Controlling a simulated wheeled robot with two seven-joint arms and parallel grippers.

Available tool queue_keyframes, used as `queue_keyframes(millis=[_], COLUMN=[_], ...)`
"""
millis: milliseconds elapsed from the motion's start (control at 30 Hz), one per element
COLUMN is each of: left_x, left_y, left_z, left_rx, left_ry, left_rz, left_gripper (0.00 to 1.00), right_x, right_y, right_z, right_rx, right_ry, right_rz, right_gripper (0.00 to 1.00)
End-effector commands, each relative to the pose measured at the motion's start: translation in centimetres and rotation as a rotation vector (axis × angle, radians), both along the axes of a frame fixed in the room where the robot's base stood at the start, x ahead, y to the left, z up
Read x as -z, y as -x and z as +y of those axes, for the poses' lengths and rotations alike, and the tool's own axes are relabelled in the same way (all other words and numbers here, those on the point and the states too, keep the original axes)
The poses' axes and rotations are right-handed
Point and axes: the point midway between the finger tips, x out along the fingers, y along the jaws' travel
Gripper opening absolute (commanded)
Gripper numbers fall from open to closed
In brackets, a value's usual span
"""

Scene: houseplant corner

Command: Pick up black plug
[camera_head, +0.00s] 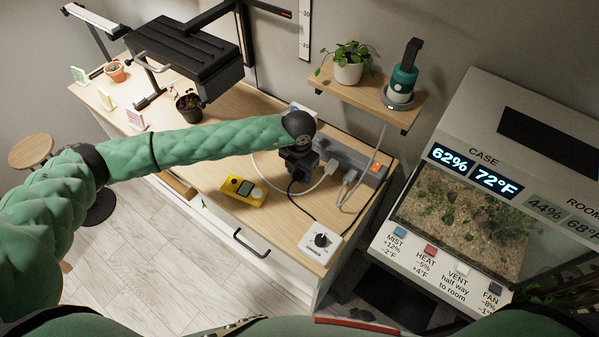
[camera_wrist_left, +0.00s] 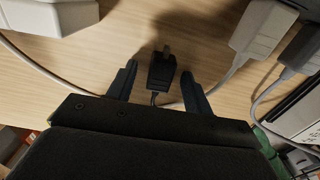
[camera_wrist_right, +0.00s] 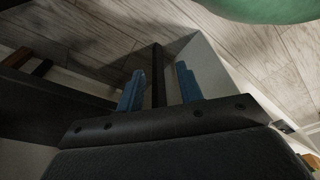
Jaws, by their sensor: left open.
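The black plug (camera_wrist_left: 161,73) lies on the wooden tabletop in the left wrist view, its metal prongs facing away from my wrist and its cord running back toward it. My left gripper (camera_wrist_left: 160,84) is open, with one finger on each side of the plug and gaps showing between. In the head view my left gripper (camera_head: 298,172) is over the right part of the table and hides the plug. A black cord (camera_head: 292,192) runs out from under it. My right gripper (camera_wrist_right: 158,84) is open and empty, low beside a cabinet.
A white plug (camera_head: 331,166) and a grey plug (camera_head: 349,177) sit close right of my left gripper, by the grey power strip (camera_head: 352,158). A yellow meter (camera_head: 243,190) and a white knob box (camera_head: 320,243) lie nearer the front edge. A terrarium case (camera_head: 470,205) stands right.

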Motion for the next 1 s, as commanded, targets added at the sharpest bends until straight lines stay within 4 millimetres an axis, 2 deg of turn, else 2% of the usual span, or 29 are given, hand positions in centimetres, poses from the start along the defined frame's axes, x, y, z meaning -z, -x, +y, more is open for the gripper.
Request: queue_keyframes(millis=[67, 300, 700, 800, 1000], left_x=[0.0, 0.0, -0.6, -1.6, -4.6], left_y=[0.0, 0.0, -0.1, 0.0, 0.0], left_z=[0.0, 0.0, 0.0, 0.0, 0.0], left_rx=[0.0, 0.0, 0.0, 0.0, 0.001], left_ry=[0.0, 0.0, 0.001, 0.002, 0.002], left_rz=[0.0, 0.0, -0.001, -0.001, -0.002], left_gripper=[0.49, 0.02, 0.01, 0.01, 0.01], right_x=[0.0, 0.0, 0.2, -1.4, -4.1], right_y=[0.0, 0.0, -0.1, -0.6, -1.6], right_z=[0.0, 0.0, -0.2, 1.0, 1.8], right_rx=[0.0, 0.0, 0.001, 0.004, 0.01], right_ry=[0.0, 0.0, 0.003, -0.009, -0.017], right_rz=[0.0, 0.0, 0.009, 0.008, 0.027], right_gripper=[0.36, 0.36, 0.36, 0.36, 0.36])
